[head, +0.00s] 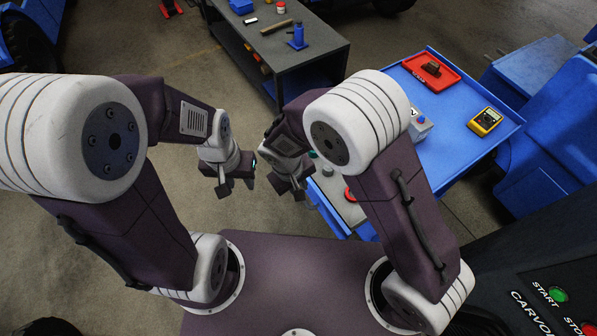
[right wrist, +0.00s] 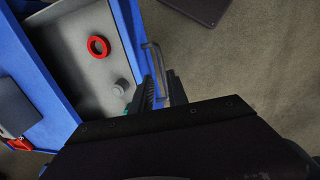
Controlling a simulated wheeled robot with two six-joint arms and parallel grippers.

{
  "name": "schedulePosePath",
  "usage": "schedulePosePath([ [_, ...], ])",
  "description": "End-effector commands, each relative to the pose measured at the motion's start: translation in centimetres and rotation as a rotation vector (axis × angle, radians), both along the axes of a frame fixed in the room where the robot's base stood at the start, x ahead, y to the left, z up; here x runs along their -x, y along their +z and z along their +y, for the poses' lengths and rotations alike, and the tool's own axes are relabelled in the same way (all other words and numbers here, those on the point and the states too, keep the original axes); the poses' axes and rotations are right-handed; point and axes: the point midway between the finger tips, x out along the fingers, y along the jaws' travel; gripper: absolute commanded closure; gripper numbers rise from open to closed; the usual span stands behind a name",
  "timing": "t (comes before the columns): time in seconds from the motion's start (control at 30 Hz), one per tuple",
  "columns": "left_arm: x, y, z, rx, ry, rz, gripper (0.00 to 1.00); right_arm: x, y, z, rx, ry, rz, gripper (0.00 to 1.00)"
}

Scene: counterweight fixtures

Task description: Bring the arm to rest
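Both my arms are in the head view, bent at the elbows with the forearms pointing forward. My left gripper (head: 236,188) hangs over the bare floor, its fingers apart with nothing between them. My right gripper (head: 291,190) is just right of it, beside the left edge of the blue cart (head: 463,147). Whether the fingers touch the handle, I cannot tell.
The cart carries a red tray (head: 418,70), a yellow multimeter (head: 485,121) and a grey-blue box (head: 419,127). A red ring (right wrist: 98,46) lies on its grey panel. A dark workbench (head: 318,50) with tools stands ahead. A control panel (head: 557,297) is at the lower right.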

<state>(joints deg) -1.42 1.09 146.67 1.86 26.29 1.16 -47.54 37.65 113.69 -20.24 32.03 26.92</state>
Motion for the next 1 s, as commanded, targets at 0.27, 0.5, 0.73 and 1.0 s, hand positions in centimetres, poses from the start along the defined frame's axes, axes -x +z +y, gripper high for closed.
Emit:
schedulePosePath([
  [0.27,0.0,0.0,0.0,0.0,0.0,0.0,0.64,-0.3,0.0,-0.4,-0.001,-0.016,-0.001,0.8],
  [0.5,0.0,0.0,0.0,0.0,0.0,0.0,0.64,-6.4,7.0,-12.2,-0.108,-0.452,-0.102,0.8],
  [0.73,0.0,0.0,0.0,0.0,0.0,0.0,0.64,0.4,10.0,-22.5,-0.212,-0.793,-0.103,0.8],
  [1.0,0.0,0.0,0.0,0.0,0.0,0.0,0.64,3.9,8.6,-21.4,-0.234,-0.68,-0.033,0.8],
])
